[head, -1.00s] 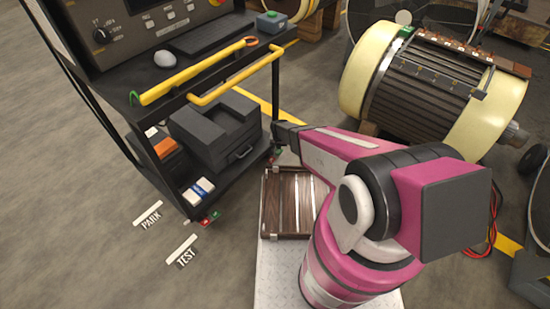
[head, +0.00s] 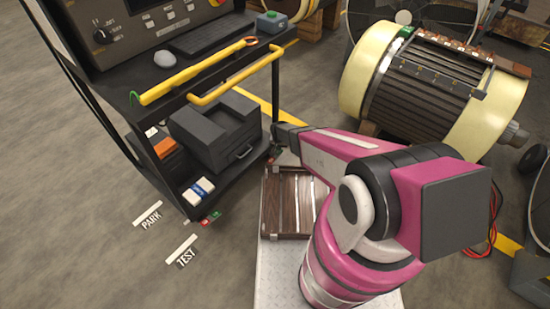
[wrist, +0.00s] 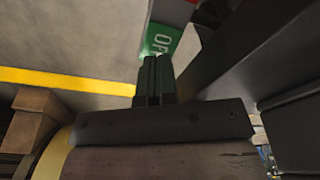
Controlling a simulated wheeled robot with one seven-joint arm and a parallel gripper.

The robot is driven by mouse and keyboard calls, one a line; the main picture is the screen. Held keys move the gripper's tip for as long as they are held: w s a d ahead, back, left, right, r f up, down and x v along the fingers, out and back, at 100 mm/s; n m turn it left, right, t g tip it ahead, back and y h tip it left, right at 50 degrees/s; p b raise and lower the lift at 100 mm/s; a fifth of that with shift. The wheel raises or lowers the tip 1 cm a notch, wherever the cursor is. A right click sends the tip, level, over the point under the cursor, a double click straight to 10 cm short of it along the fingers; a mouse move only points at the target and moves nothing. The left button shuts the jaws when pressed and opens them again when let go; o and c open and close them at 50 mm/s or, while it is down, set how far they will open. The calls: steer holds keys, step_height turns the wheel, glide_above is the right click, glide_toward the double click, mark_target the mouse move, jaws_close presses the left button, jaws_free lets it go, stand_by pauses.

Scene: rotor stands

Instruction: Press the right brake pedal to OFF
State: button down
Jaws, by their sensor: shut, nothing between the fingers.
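The right brake pedal (wrist: 162,38) shows its green part in the wrist view, with white letters of which "OF" is readable. A bit of its red part shows at the top edge. In the head view the pedal is a small patch at the cart's right foot, mostly hidden by my arm. My gripper (wrist: 154,62) is shut and empty, its fingertips at the lower edge of the green part. I cannot tell whether they touch it. In the head view the fingers are hard to make out below my dark wrist.
The black cart (head: 185,150) stands beside my arm, with a yellow handle rail (head: 235,85). Its left pedal (head: 210,218) is red and green. A wooden crate (head: 290,190) lies near my base. A large motor (head: 425,85) stands at right.

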steer(key=shift+f, duration=1.25)
stand_by(0.8)
steer(key=shift+r, duration=3.5)
